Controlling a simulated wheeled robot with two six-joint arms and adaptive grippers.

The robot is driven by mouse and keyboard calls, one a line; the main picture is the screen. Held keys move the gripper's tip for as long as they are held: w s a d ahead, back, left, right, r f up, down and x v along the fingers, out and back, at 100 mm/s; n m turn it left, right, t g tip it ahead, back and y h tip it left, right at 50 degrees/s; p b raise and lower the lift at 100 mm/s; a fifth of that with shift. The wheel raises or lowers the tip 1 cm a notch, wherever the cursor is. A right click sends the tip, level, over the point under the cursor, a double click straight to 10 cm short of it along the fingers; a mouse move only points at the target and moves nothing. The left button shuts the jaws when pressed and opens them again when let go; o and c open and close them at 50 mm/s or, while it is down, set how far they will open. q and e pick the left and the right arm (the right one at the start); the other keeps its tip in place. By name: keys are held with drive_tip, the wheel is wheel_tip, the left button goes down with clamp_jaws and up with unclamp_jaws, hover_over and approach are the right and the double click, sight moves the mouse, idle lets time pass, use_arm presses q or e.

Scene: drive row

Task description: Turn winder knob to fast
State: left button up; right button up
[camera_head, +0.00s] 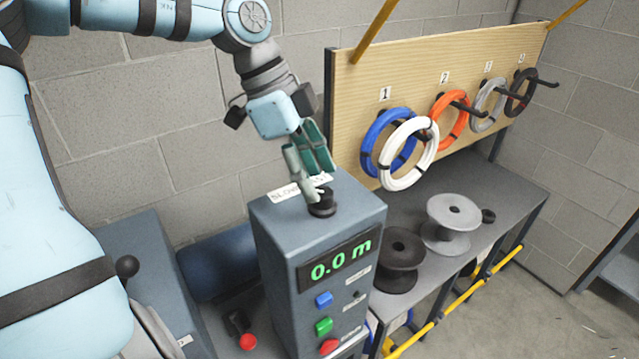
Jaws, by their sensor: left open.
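The winder's control box (320,225) is a grey cabinet with a green "0.0 m" display (341,259) on its front. A black winder knob (322,207) sits on its top face. My left gripper (318,192) points down at the knob from above, its fingertips close over or beside it. I cannot tell whether they touch the knob. The gripper is open. A white label on the box top, left of the knob, is partly covered by my fingers, so the knob's setting is not readable. My right gripper is not in view.
Blue (323,299), green (323,326) and red (329,346) buttons are on the box front. A wooden board (450,70) with hanging cable coils stands right. A bench holds a black spool (399,262) and a grey spool (452,222). A yellow rail (455,305) runs along its front.

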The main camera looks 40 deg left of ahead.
sight(327, 206)
use_arm(q)
drive_tip(key=shift+x, duration=1.3)
drive_tip(key=shift+s, duration=0.1)
drive_tip(key=c, duration=1.1)
drive_tip(key=shift+r, duration=0.1)
drive_tip(key=shift+c, duration=0.2)
drive_tip(key=m+g, duration=0.1)
drive_tip(key=m, duration=0.2)
drive_tip(key=shift+m+p, duration=0.3)
drive_tip(key=shift+p, duration=0.05)
drive_tip(key=shift+w+m+g+h, duration=0.15)
drive_tip(key=shift+m+g, duration=0.3)
drive_tip(key=shift+m, duration=0.45)
drive_tip(key=shift+w+m+g+h, duration=0.15)
drive_tip(key=shift+m+g, duration=0.3)
drive_tip(key=shift+m, duration=0.45)
drive_tip(key=shift+s, duration=0.1)
drive_tip(key=o, duration=1.1)
